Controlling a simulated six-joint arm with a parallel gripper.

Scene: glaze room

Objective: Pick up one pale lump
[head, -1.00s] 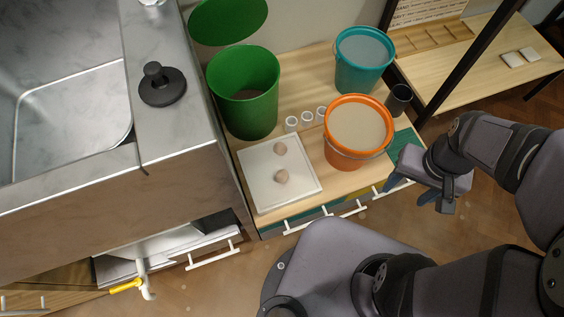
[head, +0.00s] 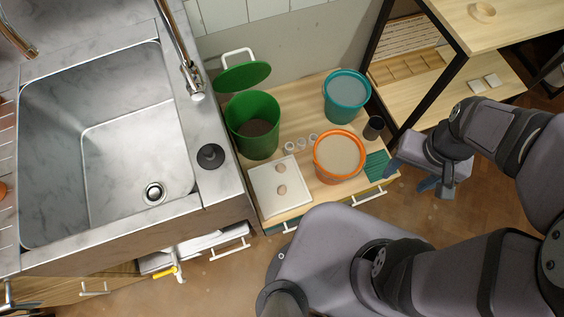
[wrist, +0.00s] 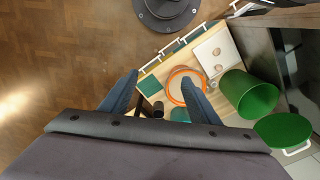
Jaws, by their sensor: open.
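Two pale lumps lie apart on a square white tile on the low wooden cabinet top. My gripper (head: 432,184) is open and empty, over the floor to the right of the cabinet and well away from the lumps. In the wrist view its two fingers (wrist: 158,92) are spread wide.
An orange bucket (head: 318,167) stands between the tile and my gripper. A green bin (head: 262,143), a teal bucket (head: 345,115), small white cups (head: 301,143) and a dark cup (head: 373,127) stand behind. A steel sink (head: 85,130) is left; a shelf post (head: 373,60) is right.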

